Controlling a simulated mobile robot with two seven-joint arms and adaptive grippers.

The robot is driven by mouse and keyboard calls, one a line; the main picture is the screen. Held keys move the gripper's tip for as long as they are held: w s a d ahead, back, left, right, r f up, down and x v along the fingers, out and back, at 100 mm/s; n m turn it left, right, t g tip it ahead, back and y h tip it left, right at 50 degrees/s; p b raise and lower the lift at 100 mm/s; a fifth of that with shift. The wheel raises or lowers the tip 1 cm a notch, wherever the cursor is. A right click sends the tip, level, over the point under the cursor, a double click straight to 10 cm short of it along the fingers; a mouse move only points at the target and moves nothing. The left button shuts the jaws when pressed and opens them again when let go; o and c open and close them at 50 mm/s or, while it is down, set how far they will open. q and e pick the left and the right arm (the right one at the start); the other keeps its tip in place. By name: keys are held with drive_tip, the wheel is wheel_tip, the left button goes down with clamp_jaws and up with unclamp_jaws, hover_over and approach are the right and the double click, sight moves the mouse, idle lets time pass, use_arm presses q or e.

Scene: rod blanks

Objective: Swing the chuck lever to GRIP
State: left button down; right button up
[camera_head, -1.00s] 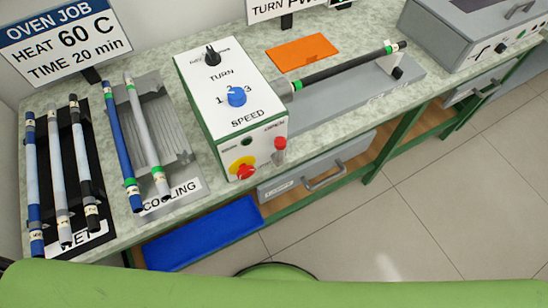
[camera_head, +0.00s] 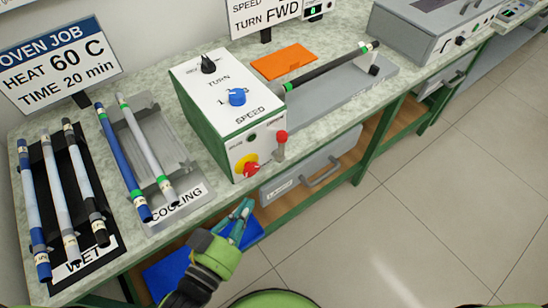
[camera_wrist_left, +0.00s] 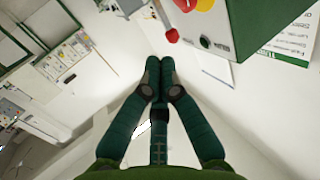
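The chuck lever (camera_head: 280,146) is a short grey stem with a red knob on the front of the white and green control box (camera_head: 228,100), right of the red stop button. It stands knob-up; its small labels are too small to read. A dark rod (camera_head: 325,68) with green bands lies from the box to a support. My left gripper (camera_head: 246,205) is in front of and below the box, apart from the lever and empty. In the left wrist view its fingers (camera_wrist_left: 160,66) meet at the tips, with the red lever knob (camera_wrist_left: 172,35) just beyond. My right gripper is not in view.
A red stop button (camera_head: 250,169) on yellow sits left of the lever. A grey drawer (camera_head: 312,168) is under the bench to the right. Rods lie on the cooling rack (camera_head: 150,130) and the black wet rack (camera_head: 75,235). A blue tray (camera_head: 165,275) is below.

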use_arm(q)
drive_tip(key=r, duration=0.3)
drive_tip(key=shift+s+r+t, duration=0.2)
drive_tip(key=shift+s+t, duration=0.1)
drive_tip(key=shift+d, duration=0.1)
drive_tip(key=shift+w, duration=0.15)
drive_tip(key=p, duration=0.3)
approach(284, 141)
drive_tip(key=x, duration=0.5)
drive_tip(key=shift+w, duration=0.25)
drive_tip(key=shift+w+d+f, duration=0.1)
drive_tip(key=shift+w+d, duration=0.25)
drive_tip(key=shift+w, duration=0.2)
